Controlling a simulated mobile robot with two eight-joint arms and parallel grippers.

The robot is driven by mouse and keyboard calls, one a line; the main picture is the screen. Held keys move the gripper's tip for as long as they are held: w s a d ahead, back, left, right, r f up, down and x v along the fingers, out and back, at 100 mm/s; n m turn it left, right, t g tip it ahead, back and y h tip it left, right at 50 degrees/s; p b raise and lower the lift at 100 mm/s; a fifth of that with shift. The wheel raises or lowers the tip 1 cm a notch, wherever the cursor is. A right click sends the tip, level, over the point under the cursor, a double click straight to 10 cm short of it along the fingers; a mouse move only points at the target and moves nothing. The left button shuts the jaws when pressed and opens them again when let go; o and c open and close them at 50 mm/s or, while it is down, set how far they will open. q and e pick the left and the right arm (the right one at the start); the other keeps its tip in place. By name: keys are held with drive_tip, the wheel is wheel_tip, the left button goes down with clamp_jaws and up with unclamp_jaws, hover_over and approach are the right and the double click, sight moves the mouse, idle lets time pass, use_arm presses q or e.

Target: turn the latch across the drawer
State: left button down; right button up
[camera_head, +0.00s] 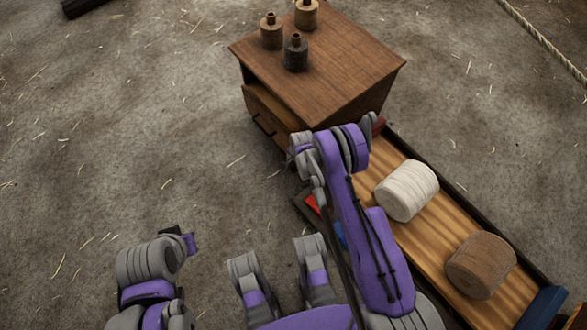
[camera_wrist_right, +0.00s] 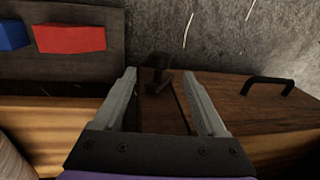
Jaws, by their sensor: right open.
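A brown wooden drawer cabinet (camera_head: 325,65) stands at the upper middle of the head view. Its drawer front (camera_head: 268,108) faces lower left and carries a dark bar handle (camera_head: 264,126). The handle also shows in the right wrist view (camera_wrist_right: 268,84). In that view a small dark latch (camera_wrist_right: 156,62) lies between the fingertips of my right gripper (camera_wrist_right: 158,76). The fingers are open and apart, and contact with the latch cannot be told. In the head view my right arm hides the latch. My left arm shows at lower left, but its gripper fingers are not visible.
A long tray (camera_head: 437,212) at right holds a white spool (camera_head: 406,190) and a brown spool (camera_head: 480,265). The straw-strewn floor at left is clear.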

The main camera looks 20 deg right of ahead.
sight(293, 169)
drive_tip(key=f, duration=0.2)
drive_tip(key=f+b, duration=0.1)
drive_tip(key=f, duration=0.3)
drive_tip(key=shift+w+a+f, duration=0.1)
drive_tip(key=shift+w+a, duration=0.1)
drive_tip(key=shift+w, duration=0.2)
drive_tip(key=shift+c, duration=0.2)
clamp_jaws()
